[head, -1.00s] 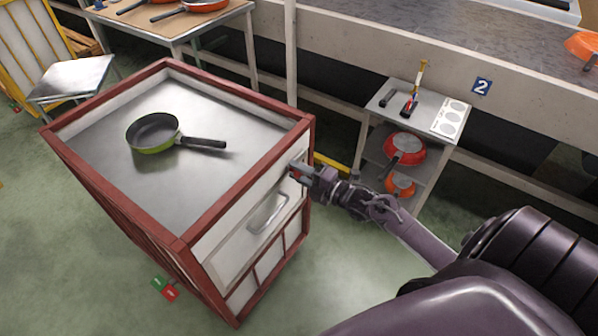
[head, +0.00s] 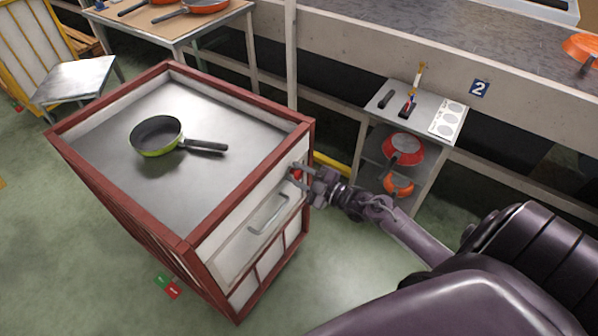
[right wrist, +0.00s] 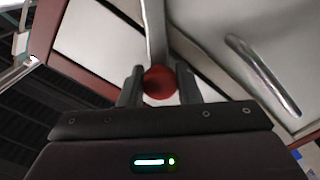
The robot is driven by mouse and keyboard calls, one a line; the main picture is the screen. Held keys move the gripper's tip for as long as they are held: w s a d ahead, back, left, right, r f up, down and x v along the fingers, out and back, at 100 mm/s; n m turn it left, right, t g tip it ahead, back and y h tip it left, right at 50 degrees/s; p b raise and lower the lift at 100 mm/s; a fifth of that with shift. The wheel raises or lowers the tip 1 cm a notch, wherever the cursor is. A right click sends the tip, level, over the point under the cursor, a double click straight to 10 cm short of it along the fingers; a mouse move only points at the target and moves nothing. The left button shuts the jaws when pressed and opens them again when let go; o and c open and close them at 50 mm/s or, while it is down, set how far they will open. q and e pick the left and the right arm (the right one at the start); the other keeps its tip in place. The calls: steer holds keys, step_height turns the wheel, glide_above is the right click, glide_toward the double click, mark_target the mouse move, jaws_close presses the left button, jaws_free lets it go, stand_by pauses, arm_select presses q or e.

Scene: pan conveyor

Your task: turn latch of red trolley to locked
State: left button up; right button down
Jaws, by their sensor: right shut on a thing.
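The red trolley (head: 186,243) stands at the left middle of the head view, red-framed with white panels. Its latch shows in the right wrist view as a grey lever (right wrist: 155,35) ending in a red knob (right wrist: 160,82). My right gripper (head: 302,178) is at the upper right of the trolley's front face. In the right wrist view its two fingers (right wrist: 160,88) are shut on the red knob, one on each side. A metal handle (head: 268,214) is on the front to the left of the gripper. I cannot tell the latch's locked mark. My left gripper is not in view.
A green pan (head: 157,137) lies on the trolley's metal top. A small grey stand (head: 377,101) with red pans stands at the right, by the long counter (head: 350,45). A metal stool (head: 75,80) is at the left.

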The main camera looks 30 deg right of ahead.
steer(key=shift+m, duration=1)
steer(key=m+p, duration=0.1)
steer(key=m, duration=0.3)
steer(key=shift+p, duration=0.35)
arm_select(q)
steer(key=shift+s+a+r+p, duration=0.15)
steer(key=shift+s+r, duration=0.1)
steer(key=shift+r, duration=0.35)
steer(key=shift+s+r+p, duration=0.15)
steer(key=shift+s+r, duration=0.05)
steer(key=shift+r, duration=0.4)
arm_select(e)
steer(key=shift+m, duration=1.3)
steer(key=c, duration=1.1)
jaws_free()
steer(key=v, duration=0.7)
steer(key=shift+s+d, duration=0.15)
steer(key=shift+s, duration=0.2)
